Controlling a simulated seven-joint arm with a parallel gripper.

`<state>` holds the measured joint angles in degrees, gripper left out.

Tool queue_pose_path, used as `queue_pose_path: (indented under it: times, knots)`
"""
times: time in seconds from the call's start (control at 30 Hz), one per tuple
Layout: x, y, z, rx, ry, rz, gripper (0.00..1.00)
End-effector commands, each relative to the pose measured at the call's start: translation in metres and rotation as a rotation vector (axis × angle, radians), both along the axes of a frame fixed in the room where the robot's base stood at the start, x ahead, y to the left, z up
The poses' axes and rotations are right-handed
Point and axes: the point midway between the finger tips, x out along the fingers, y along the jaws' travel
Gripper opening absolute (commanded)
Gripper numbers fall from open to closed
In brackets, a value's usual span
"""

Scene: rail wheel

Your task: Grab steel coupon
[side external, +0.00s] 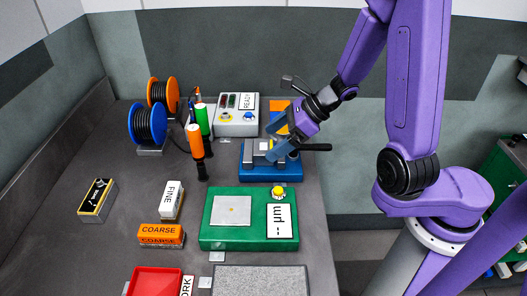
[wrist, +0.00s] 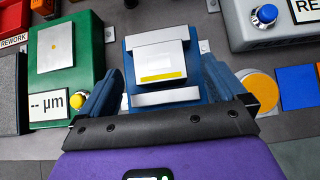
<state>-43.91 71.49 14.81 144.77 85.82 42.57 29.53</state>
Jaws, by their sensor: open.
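The steel coupon (wrist: 158,62) is a pale silver block with a yellow stripe along its near edge. It sits between the silver jaws of a blue vise (wrist: 130,88). In the side external view, the coupon (side external: 262,146) is partly hidden by my gripper, and the vise (side external: 262,173) shows its black handle at the right. My gripper (side external: 270,137) is tilted down just above the vise. In the wrist view, its blue fingers (wrist: 162,72) are spread wide, one on each side of the vise and coupon. Nothing is held, and I see no contact with the coupon.
A green gauge box (side external: 213,243) with a metal plate and yellow button stands in front of the vise. A control box (side external: 235,125) is behind it. Orange and green-handled tools (side external: 196,143) stand to the left. A red tray (side external: 155,281) lies at the front.

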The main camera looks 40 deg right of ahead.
Motion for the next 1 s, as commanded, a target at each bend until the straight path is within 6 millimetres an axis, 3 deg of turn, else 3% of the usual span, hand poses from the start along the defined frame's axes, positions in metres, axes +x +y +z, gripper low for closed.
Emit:
queue_pose_path:
  times: [0.2, 0.57, 0.87, 1.0]
  knots:
    - [0.01, 0.012, -0.016, 0.001, 0.002, 0.001, 0.98]
    - [0.013, 0.014, -0.019, 0.0, -0.001, -0.001, 0.98]
    - [0.013, 0.014, -0.019, 0.0, -0.001, -0.001, 0.03]
    - [0.014, 0.014, -0.018, 0.001, -0.004, -0.001, 0.0]
